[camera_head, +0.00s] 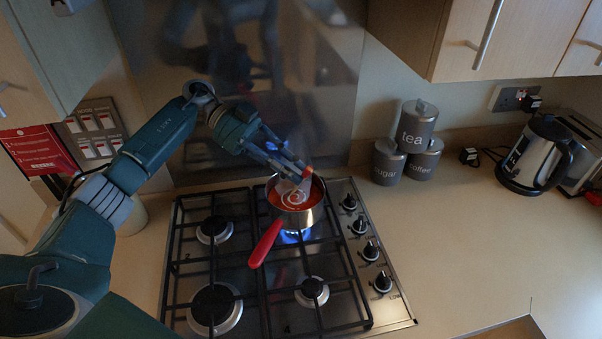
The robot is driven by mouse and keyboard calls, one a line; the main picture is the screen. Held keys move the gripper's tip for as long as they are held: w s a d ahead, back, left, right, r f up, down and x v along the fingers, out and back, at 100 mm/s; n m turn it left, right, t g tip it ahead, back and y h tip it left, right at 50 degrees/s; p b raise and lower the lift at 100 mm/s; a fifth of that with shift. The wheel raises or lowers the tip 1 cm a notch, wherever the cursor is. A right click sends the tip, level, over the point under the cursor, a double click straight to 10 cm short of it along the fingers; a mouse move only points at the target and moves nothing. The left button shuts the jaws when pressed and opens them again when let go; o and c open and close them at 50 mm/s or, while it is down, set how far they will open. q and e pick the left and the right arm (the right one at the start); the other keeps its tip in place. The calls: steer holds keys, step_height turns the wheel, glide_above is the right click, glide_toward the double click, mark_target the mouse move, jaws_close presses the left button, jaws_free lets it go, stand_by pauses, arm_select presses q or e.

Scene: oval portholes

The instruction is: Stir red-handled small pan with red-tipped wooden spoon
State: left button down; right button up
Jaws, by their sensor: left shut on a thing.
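The small pan (302,219) with a red handle (266,243) stands on the back right burner of the gas hob, over a blue flame. Red-orange contents with a pale swirl show inside it. My left gripper (299,174) is above the pan's far side, shut on the wooden spoon (306,174), whose red tip shows at the fingers. The spoon's lower part reaches down into the pan and is mostly hidden by the fingers and the contents. My right gripper is not in view.
The hob (342,268) has black grates and several knobs (370,251) on its right. Tea, sugar and coffee canisters (415,127) stand behind to the right. A kettle (536,157) and toaster are at far right. The worktop (460,240) right of the hob is clear.

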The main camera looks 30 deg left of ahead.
arm_select(q)
steer(key=s+p, duration=0.1)
steer(key=s+d+p, duration=0.1)
steer(key=p, duration=0.1)
steer(key=shift+s+d, duration=0.15)
steer(key=shift+s, duration=0.1)
stand_by(1.5)
